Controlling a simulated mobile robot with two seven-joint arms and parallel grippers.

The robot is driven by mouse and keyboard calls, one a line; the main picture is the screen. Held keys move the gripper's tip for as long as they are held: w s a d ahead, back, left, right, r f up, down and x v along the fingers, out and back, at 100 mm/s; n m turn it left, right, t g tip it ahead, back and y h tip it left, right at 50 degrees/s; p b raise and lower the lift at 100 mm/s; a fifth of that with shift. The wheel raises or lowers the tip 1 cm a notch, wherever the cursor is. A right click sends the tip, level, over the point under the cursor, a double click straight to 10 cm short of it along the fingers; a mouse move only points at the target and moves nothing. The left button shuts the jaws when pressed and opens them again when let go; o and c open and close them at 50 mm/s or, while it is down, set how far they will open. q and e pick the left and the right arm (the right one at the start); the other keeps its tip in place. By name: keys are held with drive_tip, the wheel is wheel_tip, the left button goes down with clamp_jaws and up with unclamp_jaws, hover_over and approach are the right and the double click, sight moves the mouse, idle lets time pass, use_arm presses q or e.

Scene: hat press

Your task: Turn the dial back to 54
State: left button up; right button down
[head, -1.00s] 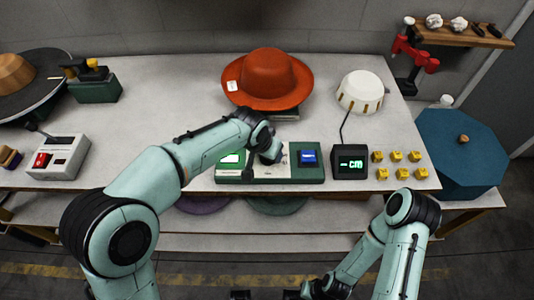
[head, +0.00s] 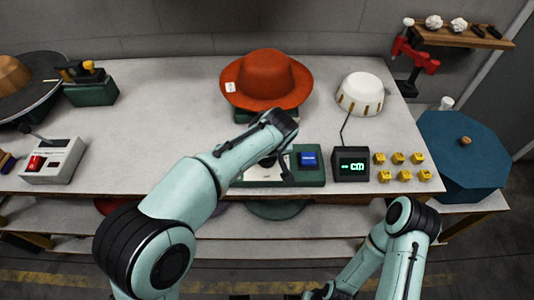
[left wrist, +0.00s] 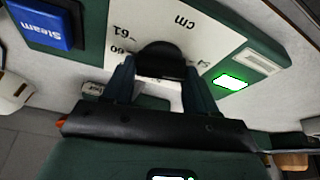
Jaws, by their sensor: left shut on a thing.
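The dial (left wrist: 160,52) is a round black knob on a white scale plate (left wrist: 212,33) marked "cm", with 60 and 61 readable on one side. A mark on the other side is partly hidden and too small to read surely. My left gripper (left wrist: 160,78) is shut on the dial, one finger on each side; the knob hides its pointer. In the head view my left gripper (head: 277,160) comes down over the green control panel (head: 308,179) and covers the dial. My right gripper is hardly visible at the bottom edge; its jaws cannot be made out.
On the panel is a blue Steam button (head: 308,159); a lit green window (left wrist: 230,82) shows in the wrist view. A black display (head: 350,164) reads a dash and "cm". Several yellow blocks (head: 398,158) lie right.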

idle(0.6)
use_arm(q)
drive_tip(key=o, duration=1.1)
drive_tip(key=shift+c, duration=0.2)
drive_tip(key=shift+r, duration=0.1)
drive_tip(key=p+v, duration=0.1)
drive_tip(key=v, duration=1.2)
drive_tip(key=shift+d, duration=0.1)
